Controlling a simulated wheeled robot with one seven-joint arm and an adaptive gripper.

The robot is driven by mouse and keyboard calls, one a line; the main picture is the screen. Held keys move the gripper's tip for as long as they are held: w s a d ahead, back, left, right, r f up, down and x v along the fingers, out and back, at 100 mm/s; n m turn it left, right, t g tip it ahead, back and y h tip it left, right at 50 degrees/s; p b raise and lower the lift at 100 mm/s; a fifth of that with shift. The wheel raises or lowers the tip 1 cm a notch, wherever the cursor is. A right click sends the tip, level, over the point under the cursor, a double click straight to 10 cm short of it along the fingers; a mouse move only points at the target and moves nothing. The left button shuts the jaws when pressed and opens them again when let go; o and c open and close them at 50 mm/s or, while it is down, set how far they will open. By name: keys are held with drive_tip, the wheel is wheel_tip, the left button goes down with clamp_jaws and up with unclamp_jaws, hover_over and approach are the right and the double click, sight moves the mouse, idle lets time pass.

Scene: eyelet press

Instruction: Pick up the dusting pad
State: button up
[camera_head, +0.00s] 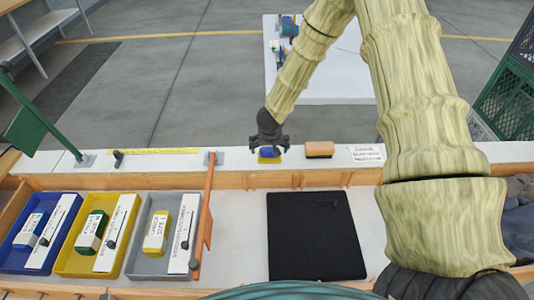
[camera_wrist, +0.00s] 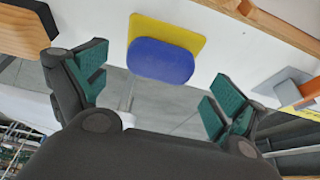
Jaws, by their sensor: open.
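A rounded blue pad, which looks like the dusting pad (camera_head: 268,152), is at the white ledge behind the worktop. In the wrist view the blue pad (camera_wrist: 160,61) lies against a flat yellow square (camera_wrist: 172,30), ahead of and between my fingers. My gripper (camera_head: 270,143) is at the pad, pointing down. In the wrist view my gripper (camera_wrist: 150,85) is open, with its green-lined fingers spread wide and nothing between the tips. I cannot tell whether the fingers touch the pad.
A wooden block (camera_head: 320,149) with a dark side stands right of the pad, beside a printed card (camera_head: 366,153). A black mat (camera_head: 315,235) and blue (camera_head: 22,262), yellow (camera_head: 70,266) and grey (camera_head: 140,268) trays lie in front.

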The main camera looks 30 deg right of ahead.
drive_tip(key=shift+x, duration=1.3)
drive_tip(key=c, duration=1.2)
drive_tip(key=shift+r, duration=0.15)
drive_tip(key=shift+r+b, duration=0.35)
drive_tip(key=shift+r, duration=1)
drive_tip(key=shift+s+a+r+b, duration=0.15)
drive_tip(key=shift+s+b, duration=0.2)
drive_tip(key=s+a+b, duration=0.1)
drive_tip(key=s+a, duration=0.1)
drive_tip(key=s, duration=0.2)
drive_tip(key=s+a+r+b, duration=0.1)
drive_tip(key=s+a+b, duration=0.1)
drive_tip(key=s, duration=0.3)
drive_tip(key=s+a+b, duration=0.2)
drive_tip(key=s+a, duration=0.1)
drive_tip(key=s, duration=0.1)
drive_tip(key=shift+s+a+r, duration=0.15)
drive_tip(key=shift+s+r, duration=0.15)
drive_tip(key=shift+r, duration=0.1)
